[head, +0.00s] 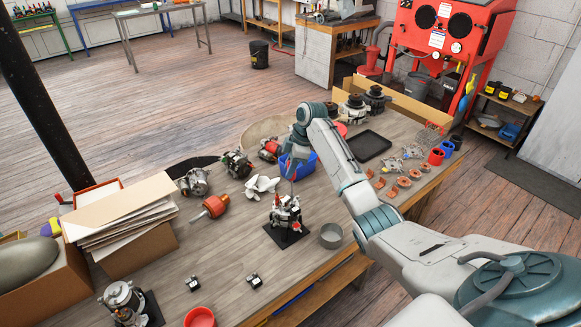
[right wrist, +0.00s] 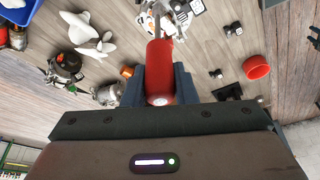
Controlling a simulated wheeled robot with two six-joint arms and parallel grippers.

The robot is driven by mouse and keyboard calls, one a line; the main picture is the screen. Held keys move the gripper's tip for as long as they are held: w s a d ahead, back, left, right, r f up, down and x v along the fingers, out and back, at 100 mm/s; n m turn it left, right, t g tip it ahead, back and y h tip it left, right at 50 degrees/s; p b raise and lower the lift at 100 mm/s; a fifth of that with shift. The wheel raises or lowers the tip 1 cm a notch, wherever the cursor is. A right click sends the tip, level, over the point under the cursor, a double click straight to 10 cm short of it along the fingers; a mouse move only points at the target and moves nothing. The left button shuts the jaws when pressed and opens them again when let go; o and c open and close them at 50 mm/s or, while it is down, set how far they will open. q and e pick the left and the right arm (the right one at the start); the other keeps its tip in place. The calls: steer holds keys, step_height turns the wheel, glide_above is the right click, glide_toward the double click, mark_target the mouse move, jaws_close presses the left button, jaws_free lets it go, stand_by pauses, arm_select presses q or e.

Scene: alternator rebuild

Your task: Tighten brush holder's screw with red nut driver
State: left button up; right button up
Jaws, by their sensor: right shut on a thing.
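My right gripper (head: 291,166) comes down over the workbench, shut on the red nut driver. In the right wrist view, the driver's red handle (right wrist: 159,72) sits between the dark jaws of the gripper (right wrist: 158,88). The driver points down at a partly built alternator (head: 286,215), which stands upright on a black base plate (head: 277,237). The alternator also shows at the top edge of the right wrist view (right wrist: 150,14), past the handle. I cannot tell whether the driver's tip touches a screw. The brush holder is too small to make out. My left gripper is out of view.
A grey round dish (head: 331,236) stands right of the alternator, and a blue bin (head: 298,163) behind it. Small black parts (head: 254,281) lie in front. A black tray (head: 369,146) lies further right.

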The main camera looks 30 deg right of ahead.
steer(key=n+g, duration=0.1)
steer(key=n, duration=0.2)
steer(key=n+b, duration=0.1)
steer(key=n, duration=0.2)
steer(key=shift+s+g, duration=0.1)
steer(key=shift+g, duration=0.3)
steer(key=shift+n, duration=0.6)
steer(key=shift+s, duration=0.1)
steer(key=shift+y, duration=0.3)
steer(key=shift+f, duration=0.55)
steer(key=shift+r, duration=0.1)
